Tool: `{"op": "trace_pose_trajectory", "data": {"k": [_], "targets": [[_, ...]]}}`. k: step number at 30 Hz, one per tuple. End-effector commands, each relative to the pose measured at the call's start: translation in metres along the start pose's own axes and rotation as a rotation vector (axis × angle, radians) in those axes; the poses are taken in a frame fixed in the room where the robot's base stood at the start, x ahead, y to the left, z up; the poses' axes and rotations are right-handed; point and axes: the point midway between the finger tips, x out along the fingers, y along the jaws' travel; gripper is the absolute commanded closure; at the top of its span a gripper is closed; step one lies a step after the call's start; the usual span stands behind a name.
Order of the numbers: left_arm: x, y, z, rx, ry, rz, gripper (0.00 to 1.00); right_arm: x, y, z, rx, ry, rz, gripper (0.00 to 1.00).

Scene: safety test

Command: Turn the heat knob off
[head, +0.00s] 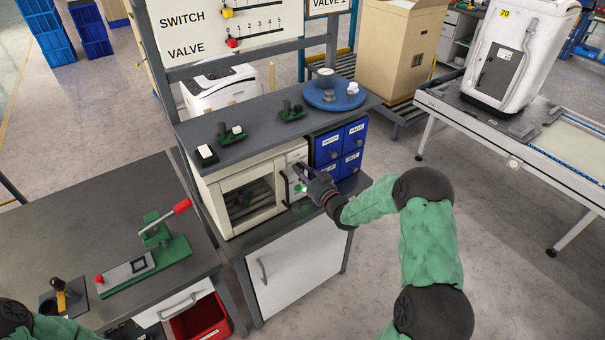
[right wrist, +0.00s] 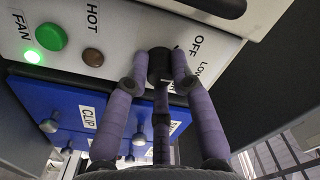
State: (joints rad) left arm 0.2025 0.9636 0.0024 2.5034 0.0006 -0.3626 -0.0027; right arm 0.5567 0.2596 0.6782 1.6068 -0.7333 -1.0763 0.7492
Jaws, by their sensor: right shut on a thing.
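The oven (head: 240,190) is a cream box with a glass door, standing on the workbench. Its control panel is on the right of its front. In the right wrist view, the heat knob (right wrist: 160,64) is dark and round, on a light panel with OFF, LOW and HOT printed around it. My right gripper (right wrist: 160,72) has its purple fingers closed around the knob. In the head view, the right gripper (head: 303,178) reaches the panel from the right and covers the knob. The knob's exact pointing is hidden. My left gripper's fingers are not seen.
A green button (right wrist: 50,37) and a lit green lamp (right wrist: 32,57) sit by the FAN label. Blue labelled drawers (head: 340,145) stand beside the oven. Its black door handle (head: 284,187) is close to my right gripper. A blue turntable (head: 335,97) is on the shelf above.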

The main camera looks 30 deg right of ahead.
Motion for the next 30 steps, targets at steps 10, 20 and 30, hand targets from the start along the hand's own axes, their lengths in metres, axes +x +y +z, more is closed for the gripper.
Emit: {"op": "trace_pose_trajectory", "data": {"k": [10, 20, 30], "targets": [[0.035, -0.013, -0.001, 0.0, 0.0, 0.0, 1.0, -0.001, 0.004, 0.007, -0.271, -0.005, 0.001, 1.0], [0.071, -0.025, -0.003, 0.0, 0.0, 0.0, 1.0, -0.001, 0.005, 0.008, -0.582, -0.008, 0.0, 1.0], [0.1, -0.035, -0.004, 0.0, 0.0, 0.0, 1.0, -0.001, 0.005, 0.008, -0.839, -0.011, -0.001, 1.0]]}}
